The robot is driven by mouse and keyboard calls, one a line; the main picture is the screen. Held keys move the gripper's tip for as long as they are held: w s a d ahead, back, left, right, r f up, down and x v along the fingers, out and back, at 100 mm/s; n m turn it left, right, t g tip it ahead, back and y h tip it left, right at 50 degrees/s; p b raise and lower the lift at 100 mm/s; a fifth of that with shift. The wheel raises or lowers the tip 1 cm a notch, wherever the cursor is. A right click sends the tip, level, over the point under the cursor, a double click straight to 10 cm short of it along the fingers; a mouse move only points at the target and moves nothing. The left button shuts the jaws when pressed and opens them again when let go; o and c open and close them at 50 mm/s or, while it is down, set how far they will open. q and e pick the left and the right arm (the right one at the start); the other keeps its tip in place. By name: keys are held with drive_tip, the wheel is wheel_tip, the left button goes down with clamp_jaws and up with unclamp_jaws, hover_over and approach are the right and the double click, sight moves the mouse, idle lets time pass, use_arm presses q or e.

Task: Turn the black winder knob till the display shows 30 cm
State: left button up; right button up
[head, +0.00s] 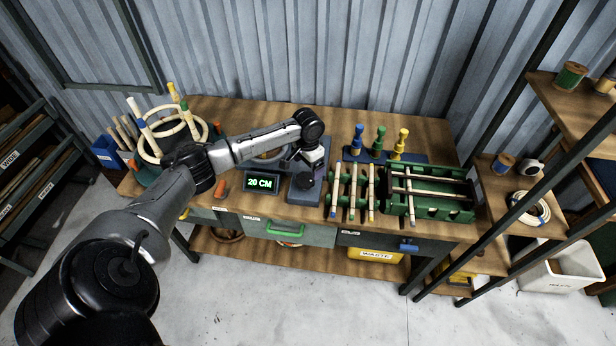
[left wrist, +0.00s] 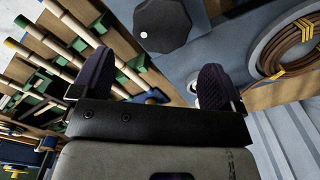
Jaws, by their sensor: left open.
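The black winder knob (head: 306,181) sits on the blue-grey winder (head: 305,198) near the middle of the bench. The display (head: 259,183) left of it reads 20 CM in green. My left gripper (head: 312,160) hangs over the winder, close to the knob and partly covering this area. In the left wrist view, the faceted knob (left wrist: 165,24) with a white dot shows beyond and between the two dark finger pads of the open gripper (left wrist: 157,72). The fingers look clear of the knob. My right gripper is out of view.
A green rack (head: 430,212) with rattan rods stands right of the winder. Blue, green and yellow pegs (head: 378,143) stand behind. A ring frame (head: 172,133) stands at the left, and a coil of rattan (left wrist: 292,45) shows in the left wrist view.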

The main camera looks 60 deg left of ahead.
sight(309, 179)
use_arm(q)
drive_tip(key=shift+f+b, duration=0.4)
drive_tip(key=shift+f, duration=2.55)
drive_tip(key=shift+c, duration=0.3)
drive_tip(key=c, duration=0.9)
drive_tip(key=shift+o, duration=0.2)
drive_tip(key=shift+d+r+m+p, duration=0.15)
drive_tip(key=shift+r+m+p, duration=0.1)
drive_tip(key=shift+m+p, duration=1.35)
drive_tip(key=shift+p, duration=0.25)
drive_tip(key=shift+d+m+p, duration=0.15)
drive_tip(key=shift+m+p, duration=0.55)
drive_tip(key=shift+m, duration=0.5)
drive_tip(key=shift+d+f+m+p, duration=0.15)
drive_tip(key=shift+m+p, duration=0.4)
drive_tip(key=shift+m, duration=0.95)
